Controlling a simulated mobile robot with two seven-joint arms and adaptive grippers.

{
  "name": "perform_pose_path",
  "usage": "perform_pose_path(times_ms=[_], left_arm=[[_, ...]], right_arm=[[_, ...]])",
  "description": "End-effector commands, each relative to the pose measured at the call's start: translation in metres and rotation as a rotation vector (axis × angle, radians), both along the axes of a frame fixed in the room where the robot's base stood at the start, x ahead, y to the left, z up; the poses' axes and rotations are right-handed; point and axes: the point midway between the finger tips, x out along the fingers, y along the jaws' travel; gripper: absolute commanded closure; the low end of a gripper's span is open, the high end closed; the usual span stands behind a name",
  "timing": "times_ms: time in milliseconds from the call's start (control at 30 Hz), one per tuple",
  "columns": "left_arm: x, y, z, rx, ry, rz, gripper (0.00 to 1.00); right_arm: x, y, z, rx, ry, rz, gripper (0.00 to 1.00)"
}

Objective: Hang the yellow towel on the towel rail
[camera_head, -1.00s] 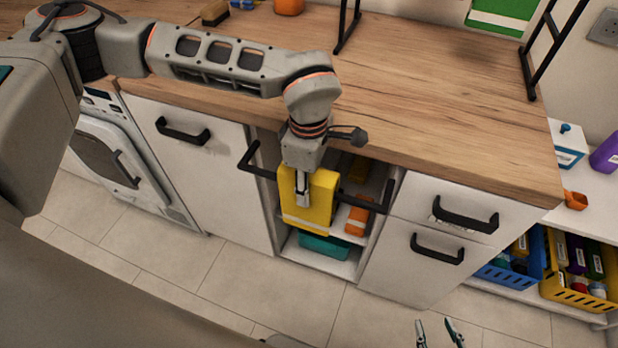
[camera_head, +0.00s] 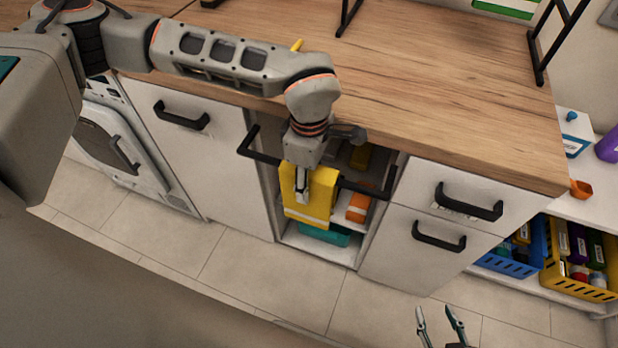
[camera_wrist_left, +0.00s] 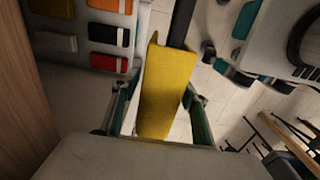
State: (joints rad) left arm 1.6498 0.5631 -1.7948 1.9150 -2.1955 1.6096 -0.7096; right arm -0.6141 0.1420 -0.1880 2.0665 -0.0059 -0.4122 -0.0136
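The yellow towel (camera_head: 315,212) is draped over the black towel rail (camera_head: 362,187) across the front of the open cabinet bay. It also shows in the left wrist view (camera_wrist_left: 163,85), where the dark rail (camera_wrist_left: 183,22) runs on beyond it. My left gripper (camera_head: 301,188) is directly above the towel, its fingers astride it. In the left wrist view the fingers of this gripper (camera_wrist_left: 158,112) stand apart, with a gap between each finger and the towel. In the head view one finger covers part of the towel's front. My right gripper (camera_head: 440,318) is open and empty at the bottom edge.
The oak worktop (camera_head: 430,90) lies behind the rail. The bay holds an orange item (camera_head: 360,206) and a teal item (camera_head: 325,236). Drawer handles (camera_head: 468,205) jut out to the right. Blue (camera_head: 512,262) and yellow (camera_head: 580,285) baskets stand further right. The floor in front is clear.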

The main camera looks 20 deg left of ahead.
Motion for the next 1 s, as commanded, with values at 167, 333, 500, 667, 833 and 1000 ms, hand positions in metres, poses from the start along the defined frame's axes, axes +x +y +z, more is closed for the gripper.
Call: perform_pose_path(times_ms=[167,333,500,667,833,1000], left_arm=[[0.0,0.0,0.0,0.0,0.0,0.0,0.48],[0.0,0.0,0.0,0.0,0.0,0.0,0.48],[0.001,0.0,0.013,-0.001,-0.002,0.001,0.48],[0.001,0.0,0.043,-0.001,-0.004,-0.001,0.48],[0.001,0.0,0.078,0.0,-0.004,0.0,0.48],[0.001,0.0,0.105,0.0,-0.002,0.001,0.48]], right_arm=[[0.0,0.0,0.0,0.0,0.0,0.0,0.6],[0.001,0.0,-0.001,-0.001,-0.001,0.002,0.6],[0.0,0.0,-0.001,0.0,0.0,0.001,0.6],[0.0,0.0,-0.001,0.001,0.0,0.001,0.6],[0.0,0.0,0.0,0.001,0.0,0.001,0.6],[0.0,0.0,-0.001,0.001,0.0,0.0,0.6]])
